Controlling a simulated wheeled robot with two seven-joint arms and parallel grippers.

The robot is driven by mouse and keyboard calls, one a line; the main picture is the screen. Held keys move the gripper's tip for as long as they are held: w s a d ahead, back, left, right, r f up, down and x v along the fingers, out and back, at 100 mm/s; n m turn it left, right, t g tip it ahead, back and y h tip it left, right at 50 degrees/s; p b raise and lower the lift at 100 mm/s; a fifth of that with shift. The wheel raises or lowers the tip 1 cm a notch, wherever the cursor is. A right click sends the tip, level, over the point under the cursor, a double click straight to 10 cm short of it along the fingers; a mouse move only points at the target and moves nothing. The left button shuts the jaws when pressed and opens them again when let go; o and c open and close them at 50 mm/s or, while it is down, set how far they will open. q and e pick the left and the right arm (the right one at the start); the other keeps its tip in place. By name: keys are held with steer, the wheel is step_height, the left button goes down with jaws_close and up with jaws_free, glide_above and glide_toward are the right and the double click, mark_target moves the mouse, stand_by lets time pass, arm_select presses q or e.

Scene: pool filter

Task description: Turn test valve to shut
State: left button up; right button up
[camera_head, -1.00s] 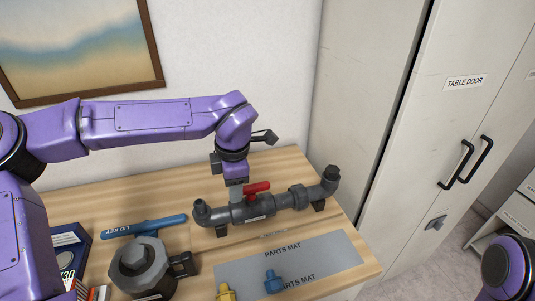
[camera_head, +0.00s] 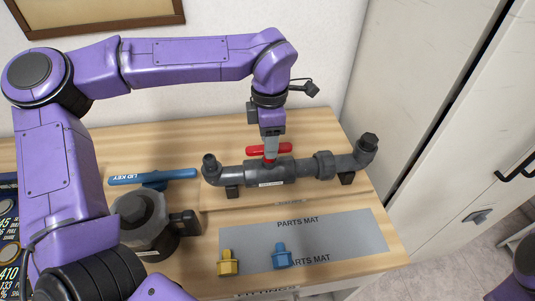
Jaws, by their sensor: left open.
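The test valve (camera_head: 266,173) is a dark grey pipe assembly lying across the wooden table, with upturned ends. Its red handle (camera_head: 284,148) lies roughly along the pipe, on top of the valve body. My left gripper (camera_head: 270,157) points down over the valve and its fingers are at the red handle. The fingers partly hide the handle's middle, and I cannot tell whether they touch it. The left gripper is open. My right gripper is out of view; only a bit of purple arm shows at the lower right edge.
A blue lid key (camera_head: 153,177) and a grey filter pot (camera_head: 143,220) stand left of the valve. A grey parts mat (camera_head: 345,232) in front holds a yellow fitting (camera_head: 228,264) and a blue fitting (camera_head: 281,257). A tall white cabinet (camera_head: 440,90) stands to the right.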

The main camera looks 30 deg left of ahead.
arm_select(q)
steer(key=shift+w+f, duration=0.5)
steer(key=shift+f, duration=0.2)
steer(key=shift+s+r, duration=0.35)
steer(key=shift+s, duration=0.4)
steer(key=shift+w+f, duration=0.15)
steer(key=shift+w, duration=0.2)
steer(key=shift+s+p, duration=0.1)
steer(key=shift+p, duration=0.3)
